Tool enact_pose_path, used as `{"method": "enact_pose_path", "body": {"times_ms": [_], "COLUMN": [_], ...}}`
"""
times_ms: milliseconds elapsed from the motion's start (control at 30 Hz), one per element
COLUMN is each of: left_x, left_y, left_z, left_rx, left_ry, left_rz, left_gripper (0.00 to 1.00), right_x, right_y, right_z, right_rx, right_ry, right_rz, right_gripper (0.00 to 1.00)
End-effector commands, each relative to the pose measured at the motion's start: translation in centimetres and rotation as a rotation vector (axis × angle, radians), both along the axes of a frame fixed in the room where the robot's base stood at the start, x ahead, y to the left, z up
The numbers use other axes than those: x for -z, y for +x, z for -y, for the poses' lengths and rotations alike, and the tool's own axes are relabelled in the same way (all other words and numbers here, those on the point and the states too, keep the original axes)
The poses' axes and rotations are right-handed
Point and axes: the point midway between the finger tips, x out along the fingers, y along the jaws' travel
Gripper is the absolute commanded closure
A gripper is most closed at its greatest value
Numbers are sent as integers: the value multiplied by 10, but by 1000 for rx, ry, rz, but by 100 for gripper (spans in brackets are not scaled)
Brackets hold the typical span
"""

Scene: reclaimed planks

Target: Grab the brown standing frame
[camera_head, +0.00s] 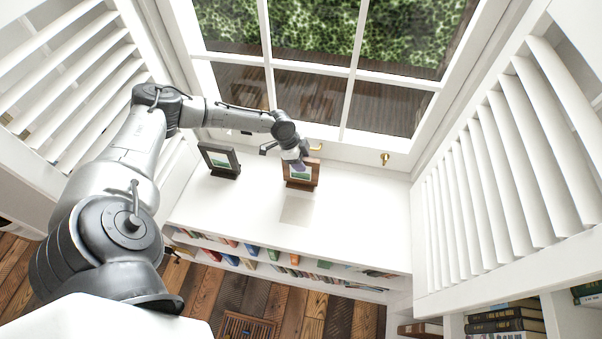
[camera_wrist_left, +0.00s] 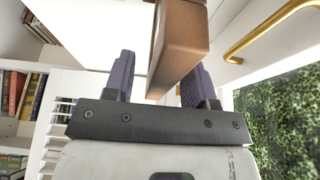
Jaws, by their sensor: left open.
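The brown standing frame (camera_head: 302,174) stands upright on the white sill above the bookshelf, with a green picture in it. My left gripper (camera_head: 299,164) reaches it from above and behind, at its top edge. In the left wrist view, the brown frame (camera_wrist_left: 180,45) sits between the two purple finger pads of my left gripper (camera_wrist_left: 158,82). The jaws are open, with a gap on the left side; the right pad looks close to the frame, and I cannot tell if it touches. My right gripper is in neither view.
A dark standing frame (camera_head: 220,160) is to the left on the same white sill (camera_head: 350,205). The window with brass handles (camera_head: 385,159) is close behind. Louvered shutters (camera_head: 490,165) flank both sides. Books (camera_head: 270,255) fill the shelf below. The sill's right part is clear.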

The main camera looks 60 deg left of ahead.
Motion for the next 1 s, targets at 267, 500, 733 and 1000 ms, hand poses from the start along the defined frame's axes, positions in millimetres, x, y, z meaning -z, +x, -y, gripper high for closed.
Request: {"method": "enact_pose_path", "body": {"times_ms": [267,500,733,1000], "left_x": [13,13,15,18], "left_y": [4,4,4,4], "left_z": [3,3,4,4], "left_rx": [0,0,-1,-1], "left_ry": [1,1,0,0], "left_rz": [1,1,0,0], "left_gripper": [49,49,49,49], "right_x": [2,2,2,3], "right_y": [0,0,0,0], "right_z": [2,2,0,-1], "right_rx": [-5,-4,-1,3], "right_ry": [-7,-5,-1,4], "right_rz": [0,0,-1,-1], "right_gripper": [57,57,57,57]}}
